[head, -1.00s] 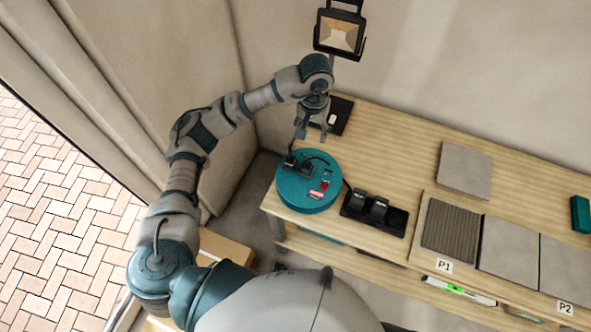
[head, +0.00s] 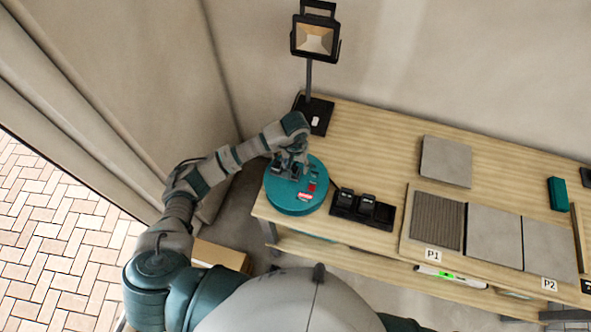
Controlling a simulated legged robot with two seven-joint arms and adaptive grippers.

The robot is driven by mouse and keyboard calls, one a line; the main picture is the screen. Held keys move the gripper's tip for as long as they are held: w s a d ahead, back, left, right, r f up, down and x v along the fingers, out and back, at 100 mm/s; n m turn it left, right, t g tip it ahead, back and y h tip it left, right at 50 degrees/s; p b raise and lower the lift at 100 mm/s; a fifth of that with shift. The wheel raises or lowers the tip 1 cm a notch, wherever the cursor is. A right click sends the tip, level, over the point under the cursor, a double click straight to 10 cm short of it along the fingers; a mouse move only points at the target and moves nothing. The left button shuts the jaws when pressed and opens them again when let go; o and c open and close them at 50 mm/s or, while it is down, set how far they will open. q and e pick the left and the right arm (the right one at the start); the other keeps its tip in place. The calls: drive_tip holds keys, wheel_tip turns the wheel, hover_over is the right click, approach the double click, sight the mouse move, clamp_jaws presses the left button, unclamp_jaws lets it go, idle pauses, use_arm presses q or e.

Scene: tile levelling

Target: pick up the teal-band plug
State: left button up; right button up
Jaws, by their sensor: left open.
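A round teal drum (head: 288,201) sits at the left end of the wooden workbench, with a red-and-white label and small dark fittings on top. My left gripper (head: 290,171) is open and low over the far side of the drum top, close to the dark fittings; whether it touches them I cannot tell. Two black plug-like blocks (head: 366,202) stand in a black tray (head: 384,217) right of the drum, with a dark cable near the drum. No teal band can be made out on any dark piece at this size. My right gripper is not in view.
A work lamp (head: 315,40) stands on a black base behind the drum. Bare wood lies behind the tray.

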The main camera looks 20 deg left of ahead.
use_arm(q)
drive_tip(key=shift+a+f, duration=0.5)
drive_tip(key=shift+f, duration=0.35)
drive_tip(key=shift+a, duration=0.2)
drive_tip(key=shift+d, duration=0.15)
drive_tip(key=c, duration=0.6)
drive_tip(key=shift+d, duration=0.3)
clamp_jaws()
drive_tip(key=shift+w+a+r, duration=0.1)
drive_tip(key=shift+a+r, duration=0.2)
drive_tip(key=shift+r, duration=0.5)
drive_tip(key=shift+s+r+b, duration=0.3)
drive_tip(key=shift+r+b, duration=0.25)
drive_tip(key=shift+r, duration=0.4)
drive_tip(key=s+d+r+b, duration=0.1)
drive_tip(key=s+d, duration=0.1)
drive_tip(key=s, duration=0.5)
drive_tip(key=s+d+r+b, duration=0.1)
drive_tip(key=s+d, duration=0.2)
drive_tip(key=s, duration=0.4)
drive_tip(key=shift+s+a+r+p, duration=0.1)
drive_tip(key=shift+s+r+p, duration=0.15)
drive_tip(key=shift+r+p, duration=0.75)
drive_tip(key=shift+s+r+p, duration=0.2)
drive_tip(key=shift+r, duration=1.6)
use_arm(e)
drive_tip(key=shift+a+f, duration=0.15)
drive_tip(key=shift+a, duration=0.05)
